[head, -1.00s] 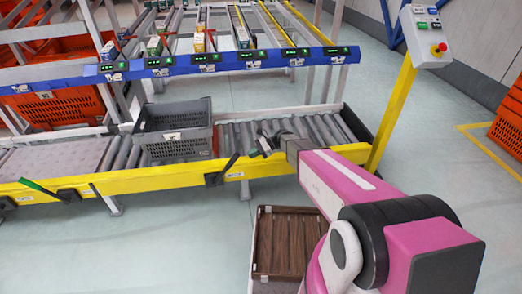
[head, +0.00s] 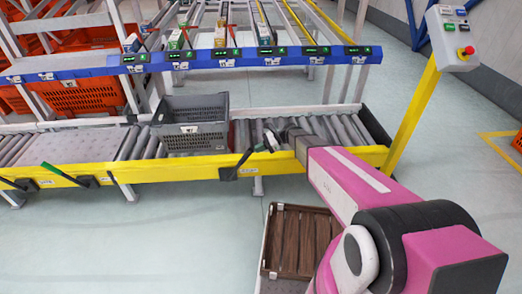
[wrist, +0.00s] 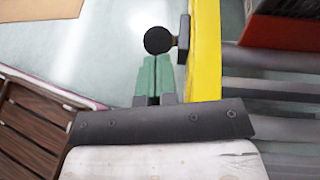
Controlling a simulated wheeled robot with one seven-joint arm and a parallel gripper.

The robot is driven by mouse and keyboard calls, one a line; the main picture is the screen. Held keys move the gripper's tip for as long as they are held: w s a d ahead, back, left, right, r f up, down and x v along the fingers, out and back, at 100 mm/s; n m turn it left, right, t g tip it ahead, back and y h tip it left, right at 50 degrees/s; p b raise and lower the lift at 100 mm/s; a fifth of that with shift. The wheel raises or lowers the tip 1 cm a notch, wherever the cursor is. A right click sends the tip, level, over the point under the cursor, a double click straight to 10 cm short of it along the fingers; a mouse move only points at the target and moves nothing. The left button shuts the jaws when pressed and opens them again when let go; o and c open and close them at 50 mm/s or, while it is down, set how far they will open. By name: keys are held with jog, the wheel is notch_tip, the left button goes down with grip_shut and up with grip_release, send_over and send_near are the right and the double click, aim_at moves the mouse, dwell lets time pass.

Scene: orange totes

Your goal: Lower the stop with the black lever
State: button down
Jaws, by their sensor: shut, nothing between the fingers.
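The black lever (head: 240,163) is on the yellow front rail of the conveyor, tilted up to the right. In the wrist view its round black knob (wrist: 158,40) is just ahead of the fingertips, with its mount at the rail beside it. My gripper (head: 269,140) is just right of the knob in the head view. Its green fingers (wrist: 153,82) are together and empty; I cannot tell whether they touch the knob. A red-brown plate (head: 232,134), which looks like the stop, stands up from the rollers right of the grey crate (head: 190,125).
The yellow rail (wrist: 205,50) runs close along the right of my fingers. A yellow post with a control box (head: 453,38) stands at the right. The rollers right of the plate are empty.

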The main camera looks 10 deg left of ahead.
jog(key=a+r+h, duration=0.1)
jog(key=s+a+r, duration=0.1)
jog(key=a, duration=0.1)
jog(key=a+r+h, duration=0.1)
jog(key=a, duration=0.1)
jog(key=shift+s+a+r+t+h, duration=0.25)
jog(key=shift+r+t+h, duration=0.05)
jog(key=shift+r+t, duration=0.1)
jog(key=s+a+t+h, duration=0.1)
jog(key=a+h, duration=0.3)
jog(key=a, duration=0.8)
jog(key=s+a+f+m+t+h, duration=0.1)
jog(key=s+a+h, duration=0.3)
jog(key=a, duration=0.8)
jog(key=shift+s+f+t+h, duration=0.15)
jog(key=shift+s+t+h, duration=0.2)
jog(key=shift+h, duration=0.35)
jog(key=shift+a, duration=0.15)
